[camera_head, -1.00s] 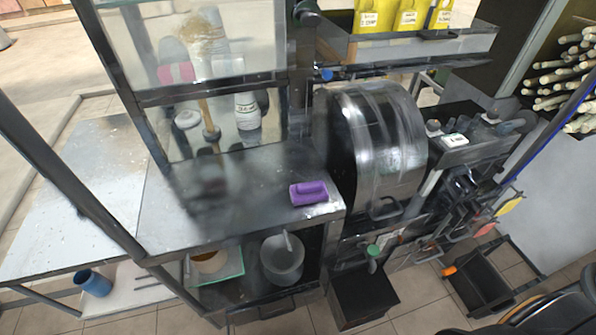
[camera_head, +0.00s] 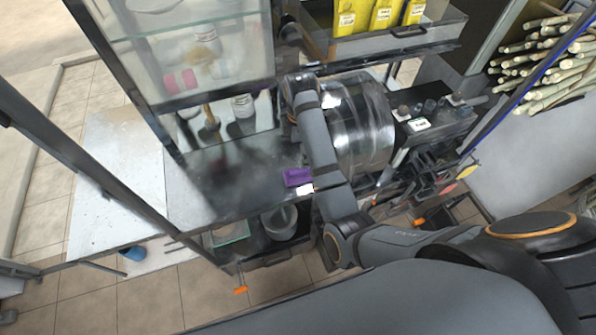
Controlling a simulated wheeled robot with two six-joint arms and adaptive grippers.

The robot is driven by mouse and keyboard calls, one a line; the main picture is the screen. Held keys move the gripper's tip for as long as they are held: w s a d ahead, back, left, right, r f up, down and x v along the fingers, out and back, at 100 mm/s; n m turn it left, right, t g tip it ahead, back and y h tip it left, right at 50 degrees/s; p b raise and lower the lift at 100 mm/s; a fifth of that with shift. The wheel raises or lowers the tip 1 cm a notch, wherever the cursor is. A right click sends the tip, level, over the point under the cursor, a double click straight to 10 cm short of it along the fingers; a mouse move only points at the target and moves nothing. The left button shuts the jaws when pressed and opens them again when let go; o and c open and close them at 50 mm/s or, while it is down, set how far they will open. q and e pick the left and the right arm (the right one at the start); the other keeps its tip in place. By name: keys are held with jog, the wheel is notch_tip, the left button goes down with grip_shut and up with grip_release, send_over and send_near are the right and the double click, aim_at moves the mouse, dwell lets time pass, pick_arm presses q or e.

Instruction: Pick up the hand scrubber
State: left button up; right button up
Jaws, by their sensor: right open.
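The purple hand scrubber (camera_head: 296,177) lies on the dark metal counter (camera_head: 240,196) near its right front corner. My right arm comes in from the right and reaches up over the counter edge, its forearm passing just right of the scrubber. My right gripper (camera_head: 297,146) is open and mostly hidden beside and behind the forearm, above the counter near the scrubber. I see nothing held in it. Whether its fingers touch the scrubber cannot be told. My left gripper is not in view.
A metal drum (camera_head: 362,130) stands right of the counter, close to my forearm. A glass-fronted cabinet (camera_head: 205,70) rises behind the counter. A grey pot (camera_head: 279,222) sits on the lower shelf. Yellow packs (camera_head: 347,15) stand in a tray above. Sugarcane stalks (camera_head: 545,70) lie at right.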

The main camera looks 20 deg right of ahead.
aim_at(298, 170)
jog(key=f+b, duration=0.3)
jog(key=shift+s+f, duration=0.25)
jog(key=shift+f, duration=0.05)
jog(key=shift+w+f+p, duration=0.1)
jog(key=shift+f+p, duration=0.55)
jog(key=shift+p, duration=0.2)
jog(key=shift+f, duration=0.2)
jog(key=shift+s+a+f+p, duration=0.15)
jog(key=shift+a+f+p, duration=0.05)
jog(key=shift+f+p, duration=0.4)
jog(key=shift+s+a+f+p, duration=0.1)
jog(key=shift+a+f+p, duration=0.05)
jog(key=shift+f+p, duration=0.4)
notch_tip(298, 170, down, 2)
jog(key=shift+f, duration=0.2)
jog(key=shift+w+f, duration=0.1)
jog(key=shift+f, duration=0.15)
jog(key=c, duration=1.2)
